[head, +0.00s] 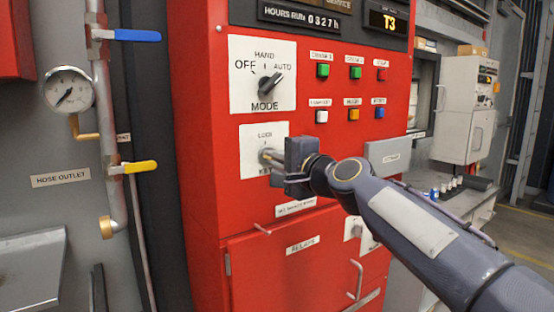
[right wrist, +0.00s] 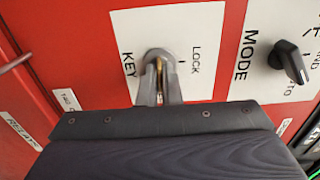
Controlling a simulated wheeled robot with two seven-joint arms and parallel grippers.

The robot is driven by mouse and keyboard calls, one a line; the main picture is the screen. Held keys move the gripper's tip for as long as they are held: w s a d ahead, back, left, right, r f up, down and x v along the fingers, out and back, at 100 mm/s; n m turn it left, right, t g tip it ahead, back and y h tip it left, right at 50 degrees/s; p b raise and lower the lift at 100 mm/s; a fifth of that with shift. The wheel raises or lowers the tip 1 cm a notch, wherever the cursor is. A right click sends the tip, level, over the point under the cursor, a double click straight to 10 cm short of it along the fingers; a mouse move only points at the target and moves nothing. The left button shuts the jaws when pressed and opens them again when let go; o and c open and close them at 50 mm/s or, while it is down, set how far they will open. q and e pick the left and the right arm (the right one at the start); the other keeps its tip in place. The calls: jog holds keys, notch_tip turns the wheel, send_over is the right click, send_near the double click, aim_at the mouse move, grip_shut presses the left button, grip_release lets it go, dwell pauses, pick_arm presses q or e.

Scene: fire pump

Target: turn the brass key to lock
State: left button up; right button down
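The key switch sits on a white plate (head: 252,140) marked LOCK and KEY on the front of the red cabinet; the plate also shows in the right wrist view (right wrist: 208,22). My right gripper (head: 268,156) reaches the switch from the right, fingertips at its round metal collar. In the right wrist view the fingers (right wrist: 160,82) are close together, with a thin strip of the brass key (right wrist: 160,68) between them. The fingers hide most of the key, so its exact angle is unclear. My left gripper is in neither view.
The black MODE knob (head: 270,83) is just above the lock plate, with several coloured buttons (head: 355,73) to the right. A cabinet door handle (head: 355,280) sticks out below. Pipes with a blue lever (head: 138,35) and a yellow lever (head: 140,167) stand at left.

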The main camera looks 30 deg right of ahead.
jog(key=shift+f+n+b, duration=0.1)
jog(key=shift+n+b, duration=3.3)
jog(key=shift+n, duration=5.5)
jog(key=c, duration=1.6)
grip_release()
